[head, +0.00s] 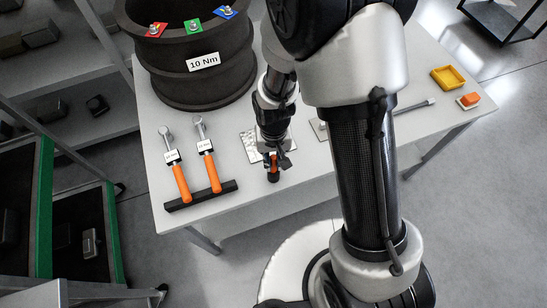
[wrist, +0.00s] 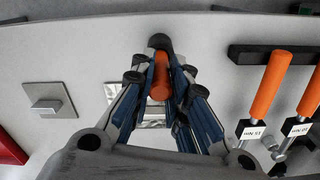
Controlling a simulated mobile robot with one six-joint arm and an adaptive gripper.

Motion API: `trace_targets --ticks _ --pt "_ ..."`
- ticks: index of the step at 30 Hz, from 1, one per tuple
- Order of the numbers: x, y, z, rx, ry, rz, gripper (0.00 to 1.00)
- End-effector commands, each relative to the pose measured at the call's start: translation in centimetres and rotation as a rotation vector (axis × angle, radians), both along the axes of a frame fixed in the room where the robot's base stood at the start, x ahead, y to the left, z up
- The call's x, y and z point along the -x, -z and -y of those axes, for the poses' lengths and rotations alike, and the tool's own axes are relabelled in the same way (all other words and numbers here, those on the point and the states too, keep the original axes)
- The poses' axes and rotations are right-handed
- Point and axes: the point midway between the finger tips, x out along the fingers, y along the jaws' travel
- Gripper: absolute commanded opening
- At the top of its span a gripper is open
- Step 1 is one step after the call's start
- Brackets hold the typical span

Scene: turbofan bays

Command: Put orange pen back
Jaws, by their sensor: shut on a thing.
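The orange pen (wrist: 160,88) with a black end (wrist: 160,42) is between the fingers of my gripper (wrist: 158,72) in the wrist view. My gripper (head: 273,158) is shut on it. In the head view a small piece of the orange pen (head: 274,163) shows below the fingers, above the front part of the white table (head: 235,222). I cannot tell whether its black end touches the table. A shiny metal plate (head: 250,147) lies beside and behind the gripper; it is partly hidden by the fingers in the wrist view (wrist: 152,122).
Two orange-handled torque wrenches (head: 182,183) rest at a black bar (head: 200,196) to the left. A black drum (head: 195,85) labelled 10 Nm stands behind. A square plate with a block (wrist: 48,105) lies nearby. A yellow tray (head: 447,80) and an orange-topped block (head: 468,100) are at the right.

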Motion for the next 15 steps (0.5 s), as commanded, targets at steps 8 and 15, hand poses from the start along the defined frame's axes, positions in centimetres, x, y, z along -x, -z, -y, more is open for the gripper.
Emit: trace_targets --ticks 8,15 --pt "-0.01 0.48 0.0 0.0 0.0 0.0 0.0" --pt "-0.01 0.84 0.0 0.0 0.0 0.0 0.0"
